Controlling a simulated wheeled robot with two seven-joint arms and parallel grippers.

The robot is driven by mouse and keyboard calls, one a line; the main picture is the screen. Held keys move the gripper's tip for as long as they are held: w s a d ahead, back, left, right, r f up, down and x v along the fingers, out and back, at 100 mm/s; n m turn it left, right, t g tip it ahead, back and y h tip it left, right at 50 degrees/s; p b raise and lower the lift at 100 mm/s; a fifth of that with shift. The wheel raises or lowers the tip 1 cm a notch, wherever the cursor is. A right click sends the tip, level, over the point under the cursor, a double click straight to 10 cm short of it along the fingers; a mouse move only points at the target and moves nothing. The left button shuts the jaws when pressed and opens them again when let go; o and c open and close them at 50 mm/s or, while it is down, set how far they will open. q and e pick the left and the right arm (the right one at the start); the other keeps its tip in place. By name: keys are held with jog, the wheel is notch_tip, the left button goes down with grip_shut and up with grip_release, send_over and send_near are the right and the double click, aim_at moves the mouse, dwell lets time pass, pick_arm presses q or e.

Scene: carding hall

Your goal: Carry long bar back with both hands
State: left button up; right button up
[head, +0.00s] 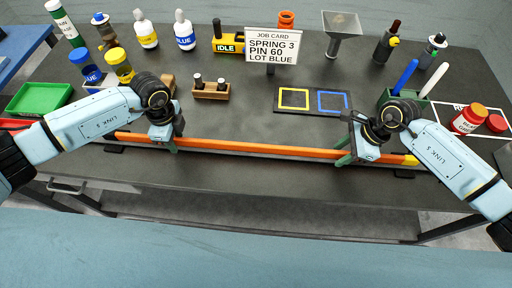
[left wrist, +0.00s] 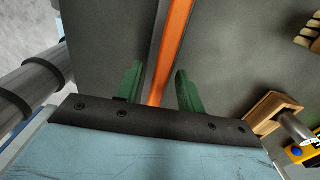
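The long orange bar (head: 255,149) lies left to right along the front of the dark table, with a yellow right end (head: 411,160). A middle stretch of it also shows in the left wrist view (left wrist: 172,50). My left gripper (head: 164,138) is over the bar's left part. In the left wrist view its green fingers (left wrist: 159,85) stand apart on either side of the bar, with a gap visible at the left finger. My right gripper (head: 346,152) is over the bar's right part, its green fingers apart around it. Whether its fingers touch the bar is unclear.
The table middle is mostly clear.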

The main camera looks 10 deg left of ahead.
pick_arm(q)
grip_shut()
pick_arm(e)
grip_shut()
pick_arm(q)
jog(key=shift+w, duration=0.1)
pick_arm(e)
jog(key=shift+w, duration=0.1)
